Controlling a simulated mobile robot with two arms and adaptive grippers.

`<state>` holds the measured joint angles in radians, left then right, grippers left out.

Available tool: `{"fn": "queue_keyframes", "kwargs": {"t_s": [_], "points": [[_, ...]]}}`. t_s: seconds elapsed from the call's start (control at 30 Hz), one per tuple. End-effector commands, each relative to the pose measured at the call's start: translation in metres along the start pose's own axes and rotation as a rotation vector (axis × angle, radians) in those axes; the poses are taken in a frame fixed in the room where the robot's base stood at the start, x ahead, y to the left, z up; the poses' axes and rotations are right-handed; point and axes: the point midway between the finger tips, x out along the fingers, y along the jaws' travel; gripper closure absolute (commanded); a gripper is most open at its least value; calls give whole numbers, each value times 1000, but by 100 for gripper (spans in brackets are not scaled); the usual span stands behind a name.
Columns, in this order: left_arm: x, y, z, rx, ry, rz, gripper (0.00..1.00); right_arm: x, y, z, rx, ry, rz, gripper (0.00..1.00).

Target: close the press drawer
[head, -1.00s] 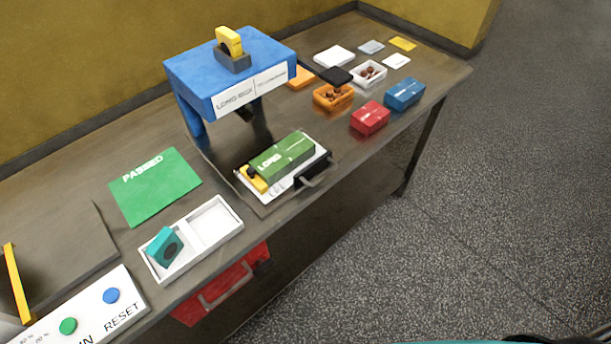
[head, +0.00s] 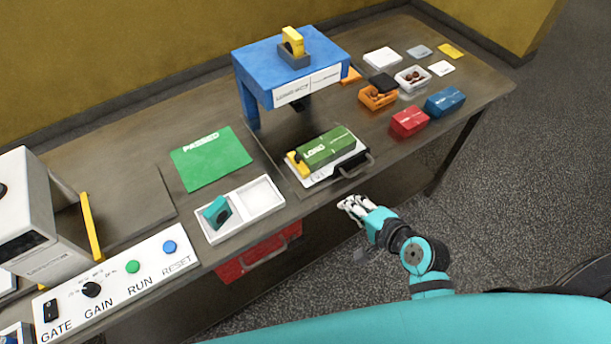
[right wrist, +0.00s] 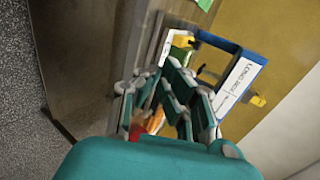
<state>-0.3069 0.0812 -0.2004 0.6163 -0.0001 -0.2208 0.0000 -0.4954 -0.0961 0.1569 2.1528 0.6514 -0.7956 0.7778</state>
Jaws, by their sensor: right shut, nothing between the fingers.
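The press drawer (head: 318,179) is a white plate on a grey slide, out in front of the blue press (head: 290,68). A green box marked LONG (head: 328,147) lies on it, with a yellow and black piece (head: 297,163) at its left end. The drawer's handle (head: 355,167) faces the table's front edge. My right gripper (head: 346,207) is shut and empty, just off the front edge and apart from the handle. In the right wrist view its fingers (right wrist: 170,95) hide most of the drawer. My left gripper is not in view.
A white two-part tray (head: 265,196) with a teal block (head: 217,212) is left of the drawer. Red (head: 408,121) and blue (head: 445,102) boxes stand to its right. A red bin (head: 257,258) hangs under the front edge. The button panel (head: 115,285) is at front left.

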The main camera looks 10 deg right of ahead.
Motion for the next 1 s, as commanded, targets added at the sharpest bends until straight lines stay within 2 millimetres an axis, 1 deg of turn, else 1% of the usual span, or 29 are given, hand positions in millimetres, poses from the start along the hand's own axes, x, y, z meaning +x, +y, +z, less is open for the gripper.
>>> {"fn": "queue_keyframes", "kwargs": {"t_s": [0.07, 0.17, 0.27, 0.37, 0.5, 0.6, 0.7, 0.8, 1.0], "points": [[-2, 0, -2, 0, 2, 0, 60, 0, -6, 0, 9, 0, -9, 100], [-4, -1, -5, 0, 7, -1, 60, 11, -7, 0, 10, -1, -11, 100], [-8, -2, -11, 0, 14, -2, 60, 28, -8, 0, 10, -1, -11, 100], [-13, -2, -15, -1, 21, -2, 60, 50, -9, 0, 7, -1, -11, 100], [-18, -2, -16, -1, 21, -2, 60, 81, -8, 0, 7, -1, -9, 100], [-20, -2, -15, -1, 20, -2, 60, 101, -8, 0, 6, -1, -10, 100], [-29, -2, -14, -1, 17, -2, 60, 113, -19, -1, 5, 1, -11, 100], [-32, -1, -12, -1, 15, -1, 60, 123, -23, -1, 6, 1, -9, 100], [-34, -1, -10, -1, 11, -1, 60, 131, -26, -1, 5, 2, -9, 100]]}}
